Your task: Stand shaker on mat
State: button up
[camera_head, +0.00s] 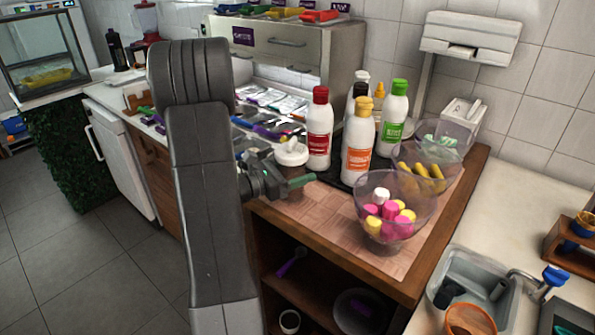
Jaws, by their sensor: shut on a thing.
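The shaker (291,155), a small jar with a white lid, is at the left part of the counter top, left of the bottles. My gripper (284,175) is shut on it, and the fingers and wrist cover much of its lower body. A brown checked mat (330,212) covers the front of the counter top, right of and below my gripper. I cannot tell whether the shaker's base touches the mat or hangs just above it.
Several sauce bottles, among them a red one (319,135) and an orange-label one (357,147), stand on a dark tray. A glass bowl of sweets (392,210) stands on the right, a second bowl (430,165) behind it. The front middle of the mat is clear.

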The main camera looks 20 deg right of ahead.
jog(key=o, duration=0.8)
jog(key=shift+f, duration=0.15)
jog(key=o, duration=0.4)
jog(key=shift+a+r, duration=0.1)
jog(key=shift+r, duration=0.15)
jog(key=s+a, duration=0.1)
jog(key=a, duration=1)
jog(key=shift+s+a+b, duration=0.35)
